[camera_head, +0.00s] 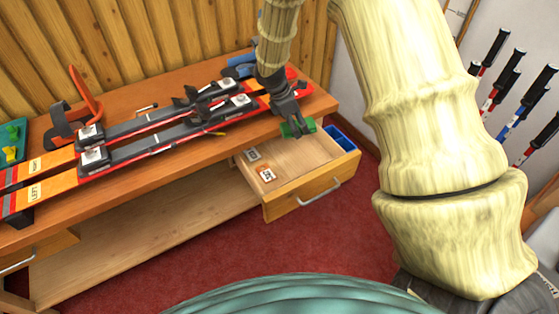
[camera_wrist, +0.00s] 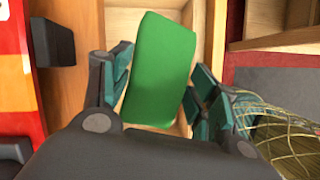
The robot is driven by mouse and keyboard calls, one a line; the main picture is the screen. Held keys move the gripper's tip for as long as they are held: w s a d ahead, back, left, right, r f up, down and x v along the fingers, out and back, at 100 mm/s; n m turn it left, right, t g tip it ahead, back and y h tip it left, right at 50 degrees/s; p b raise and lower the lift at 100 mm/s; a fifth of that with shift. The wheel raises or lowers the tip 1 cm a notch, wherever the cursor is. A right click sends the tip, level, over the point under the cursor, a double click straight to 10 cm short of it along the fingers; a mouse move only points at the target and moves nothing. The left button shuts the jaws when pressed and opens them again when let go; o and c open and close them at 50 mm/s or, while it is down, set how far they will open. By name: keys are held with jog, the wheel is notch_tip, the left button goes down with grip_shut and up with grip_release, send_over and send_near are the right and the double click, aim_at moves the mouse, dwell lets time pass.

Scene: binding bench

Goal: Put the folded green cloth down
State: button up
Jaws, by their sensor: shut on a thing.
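The folded green cloth (camera_wrist: 160,70) is a smooth green block between the two fingers of my gripper (camera_wrist: 160,92) in the wrist view. It tilts slightly there. In the head view my gripper (camera_head: 297,129) hangs over the back of the open drawer, with the cloth (camera_head: 308,126) showing green at its fingertips. My gripper is shut on the cloth. Its lower edge is partly hidden by the gripper body in the wrist view. I cannot tell whether the cloth touches the drawer.
Skis (camera_head: 150,141) lie on the bench (camera_head: 90,200) to the left. Ski poles (camera_head: 492,84) stand at the right. The drawer's middle has free room.

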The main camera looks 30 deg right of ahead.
aim_at(303, 160)
jog(key=d+n+b, duration=0.1)
jog(key=w+d+f+n+t, duration=0.1)
jog(key=d+f+b, duration=0.1)
jog(key=shift+w+d+n+b, duration=0.2)
jog(key=shift+w+n+b, duration=0.05)
jog(key=shift+n+b, duration=0.15)
jog(key=shift+d+f+t, duration=0.1)
jog(key=shift+t, duration=0.2)
notch_tip(303, 160, down, 18)
jog(key=shift+r+b, duration=0.15)
jog(key=shift+b, duration=0.3)
jog(key=o, duration=0.9)
jog(key=shift+o, duration=0.2)
